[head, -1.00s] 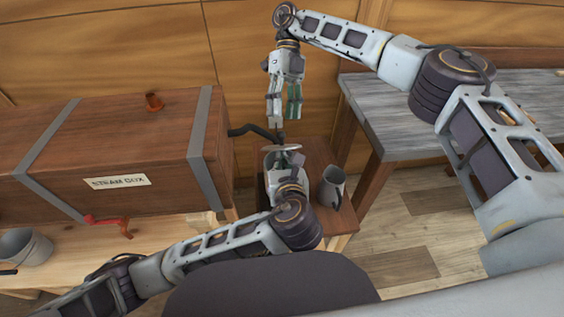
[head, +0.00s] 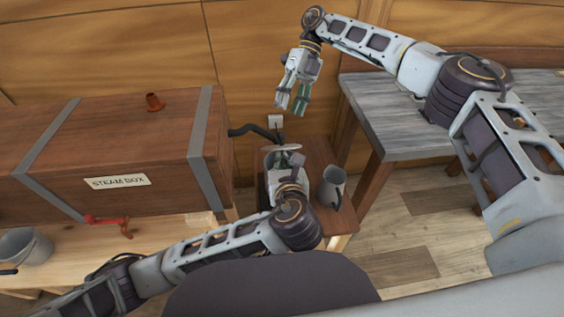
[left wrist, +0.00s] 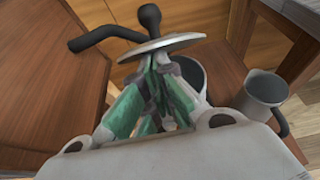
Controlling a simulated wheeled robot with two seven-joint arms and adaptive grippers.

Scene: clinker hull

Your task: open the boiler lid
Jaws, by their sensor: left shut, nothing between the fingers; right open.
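The boiler lid (head: 287,148) is a pale round disc behind my left gripper (head: 284,160). In the left wrist view the lid (left wrist: 163,46) stands tilted, seen nearly edge-on, with a black knob (left wrist: 149,16) beyond it. A dark round boiler rim (left wrist: 196,76) shows below the lid, partly hidden by my fingers. My left gripper (left wrist: 160,68) is shut and empty, its green-padded fingertips just under the lid's edge; I cannot tell if they touch it. My right gripper (head: 290,110) is open and empty in the air above and behind the lid.
A wooden steam box (head: 120,150) stands at left, with a black hose (head: 250,130) running from its end toward the boiler. A grey jug (head: 332,187) stands on the small wooden stand (head: 345,220), right of the boiler. A grey bench (head: 400,120) is at right.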

